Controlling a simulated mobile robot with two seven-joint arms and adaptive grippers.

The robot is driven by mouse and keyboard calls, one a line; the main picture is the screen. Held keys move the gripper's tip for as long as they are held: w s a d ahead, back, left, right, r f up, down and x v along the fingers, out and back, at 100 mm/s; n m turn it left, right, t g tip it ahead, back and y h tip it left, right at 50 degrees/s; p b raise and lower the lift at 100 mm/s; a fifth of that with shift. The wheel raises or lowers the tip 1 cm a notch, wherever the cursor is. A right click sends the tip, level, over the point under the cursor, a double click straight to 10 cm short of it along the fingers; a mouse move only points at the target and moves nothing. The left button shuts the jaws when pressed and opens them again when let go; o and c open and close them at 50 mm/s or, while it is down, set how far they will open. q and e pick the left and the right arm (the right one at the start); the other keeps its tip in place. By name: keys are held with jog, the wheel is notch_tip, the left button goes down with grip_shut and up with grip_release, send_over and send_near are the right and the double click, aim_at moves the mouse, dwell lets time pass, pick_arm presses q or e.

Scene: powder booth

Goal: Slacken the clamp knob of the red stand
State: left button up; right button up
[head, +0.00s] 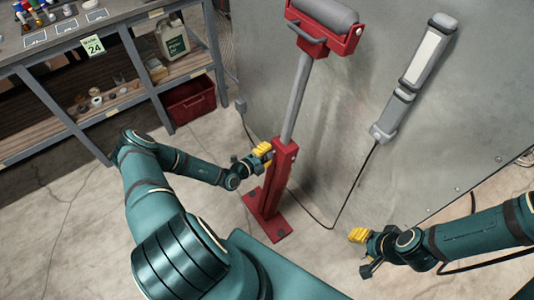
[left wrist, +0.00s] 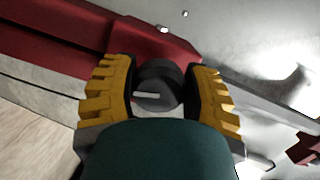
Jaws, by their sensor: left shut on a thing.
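The red stand (head: 284,166) stands upright on the floor, with a red base plate, a grey post (head: 298,95) and a roller head on top. My left gripper (head: 264,151) is at the upper part of the red column. In the left wrist view its yellow fingers lie on both sides of a round black clamp knob (left wrist: 159,84) with a pale mark, and it is shut on the knob. The knob is hidden by the fingers in the head view. My right gripper (head: 357,236) is away from the stand, low at the right; its finger gap is unclear.
A large grey panel (head: 425,140) stands behind the stand, with a lamp (head: 415,75) and its black cable hanging on it. A shelf bench (head: 60,50) is at upper left, with a white canister (head: 172,40) and a red crate (head: 190,100). The floor around the base is mostly clear.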

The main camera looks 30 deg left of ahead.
pick_arm(q)
jog(key=o, duration=1.2)
jog(key=shift+s, duration=0.15)
jog(key=v, duration=1.1)
jog(key=shift+s+r, duration=0.15)
jog(key=shift+s, duration=0.25)
